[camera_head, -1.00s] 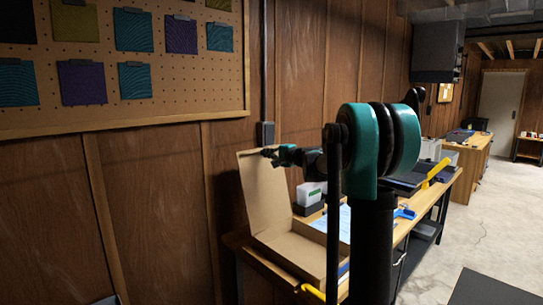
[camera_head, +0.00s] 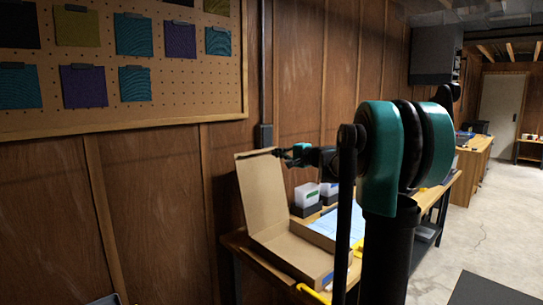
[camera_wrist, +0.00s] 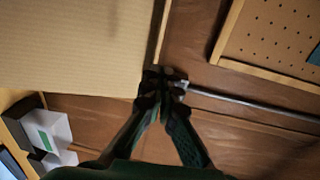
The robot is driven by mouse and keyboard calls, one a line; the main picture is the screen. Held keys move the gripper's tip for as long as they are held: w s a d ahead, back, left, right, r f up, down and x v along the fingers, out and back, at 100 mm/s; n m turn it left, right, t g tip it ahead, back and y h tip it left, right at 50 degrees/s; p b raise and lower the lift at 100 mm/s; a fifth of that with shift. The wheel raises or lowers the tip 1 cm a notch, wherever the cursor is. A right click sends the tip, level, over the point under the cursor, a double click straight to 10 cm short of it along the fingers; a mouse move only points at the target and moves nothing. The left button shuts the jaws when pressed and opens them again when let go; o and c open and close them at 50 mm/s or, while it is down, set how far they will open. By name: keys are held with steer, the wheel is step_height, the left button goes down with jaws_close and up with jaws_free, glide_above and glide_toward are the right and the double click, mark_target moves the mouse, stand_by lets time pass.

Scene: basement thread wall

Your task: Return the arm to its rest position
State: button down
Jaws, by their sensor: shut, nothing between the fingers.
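My gripper (camera_wrist: 163,90) is shut and empty in the wrist view, its fingertips together near the edge of the cardboard box's raised lid (camera_wrist: 75,45). In the head view my gripper (camera_head: 278,152) is small, at the end of my arm, just at the upper right corner of the raised lid (camera_head: 262,195). I cannot tell whether it touches the lid. My arm's teal and black joints hide part of the bench behind them.
The open cardboard box (camera_head: 290,252) stands on the wooden workbench (camera_head: 430,196). White containers in dark holders (camera_head: 306,197) and a paper sheet (camera_head: 350,222) lie beyond it. A pegboard with coloured swatches (camera_head: 120,110) hangs on the left wall. A conduit (camera_wrist: 250,107) runs along the wall.

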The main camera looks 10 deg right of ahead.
steer(key=r+v, duration=0.1)
steer(key=v, duration=0.3)
steer(key=s+a+f+n+g+h, duration=0.2)
steer(key=s+a+f+n+g, duration=0.1)
steer(key=s+f, duration=0.8)
steer(key=s+a+f+n+g+h, duration=0.1)
steer(key=s+a+f+n+g, duration=0.2)
steer(key=s+f, duration=0.7)
steer(key=s+d+f+n+g+h, duration=0.1)
steer(key=s+d+f+n+h, duration=0.1)
steer(key=s+f, duration=0.7)
steer(key=s+d+f+n+g+h, duration=0.2)
steer(key=s+d+f+h, duration=0.2)
steer(key=s+d+f, duration=0.3)
step_height(320, 180, down, 3)
steer(key=s, duration=0.2)
steer(key=shift+s+d+f+n+h, duration=0.15)
steer(key=shift+s+d+n+h, duration=0.1)
steer(key=shift+s+n+h, duration=0.15)
steer(key=shift+w+a, duration=0.1)
